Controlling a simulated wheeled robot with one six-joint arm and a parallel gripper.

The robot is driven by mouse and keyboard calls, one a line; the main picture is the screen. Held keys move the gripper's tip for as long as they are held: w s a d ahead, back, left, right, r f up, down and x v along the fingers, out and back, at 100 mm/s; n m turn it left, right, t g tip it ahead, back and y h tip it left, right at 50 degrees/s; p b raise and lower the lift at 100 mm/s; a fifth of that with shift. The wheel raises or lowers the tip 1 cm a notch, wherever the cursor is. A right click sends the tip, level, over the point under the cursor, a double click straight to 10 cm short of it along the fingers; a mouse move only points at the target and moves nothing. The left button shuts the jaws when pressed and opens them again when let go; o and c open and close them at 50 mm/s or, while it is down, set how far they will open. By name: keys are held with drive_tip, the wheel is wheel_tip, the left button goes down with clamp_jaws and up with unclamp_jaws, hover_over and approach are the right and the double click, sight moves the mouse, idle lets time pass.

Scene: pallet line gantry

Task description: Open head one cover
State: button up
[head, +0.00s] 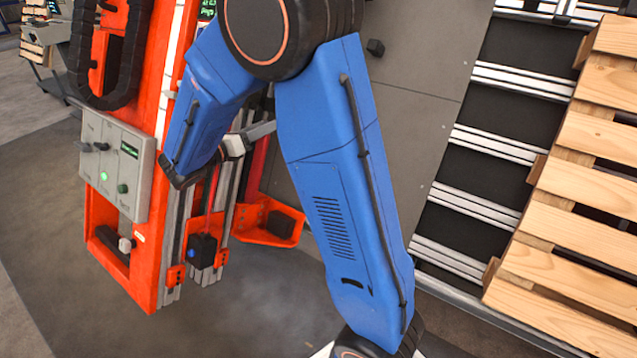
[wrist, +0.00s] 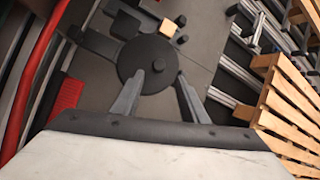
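In the wrist view a dark round disc (wrist: 147,60) with a small knob (wrist: 158,65) on its face lies in front of my gripper. It may be the head one cover, but I cannot be sure; a dark bar runs from its left side. My gripper (wrist: 162,78) is open, its two fingers apart with nothing seen held between them. The fingertips overlap the disc's lower part in the picture; I cannot tell whether they touch it. In the head view my blue arm crosses the middle, and the gripper and the disc cannot be made out.
An orange upright frame (head: 163,130) with a grey control box (head: 118,168) stands at the left. A grey panel (head: 425,60) stands behind my arm. Wooden pallet slats (head: 580,185) and metal rails (head: 470,205) fill the right. Bare floor (head: 70,270) lies at lower left.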

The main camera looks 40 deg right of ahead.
drive_tip(key=v, duration=0.8)
drive_tip(key=s+d+f+m+g+y, duration=0.1)
drive_tip(key=s+d+m+y, duration=0.1)
drive_tip(key=s, duration=0.5)
drive_tip(key=s+d+f+m+g+y, duration=0.2)
drive_tip(key=s+d+m+y, duration=0.1)
drive_tip(key=s+m, duration=0.3)
drive_tip(key=s+d+f+m+g+y, duration=0.1)
drive_tip(key=s+d+m+y, duration=0.2)
drive_tip(key=s, duration=0.7)
drive_tip(key=shift+m+g+y, duration=0.3)
drive_tip(key=shift+m+y, duration=0.4)
drive_tip(key=shift+d+f, duration=0.1)
drive_tip(key=shift+f, duration=0.05)
drive_tip(key=s+a+m+t+y, duration=0.5)
drive_tip(key=s+a+m+y, duration=0.2)
drive_tip(key=m, duration=0.5)
drive_tip(key=shift+s+a+t+y, duration=0.2)
drive_tip(key=shift+s+t+y, duration=0.1)
drive_tip(key=shift+s+y, duration=0.35)
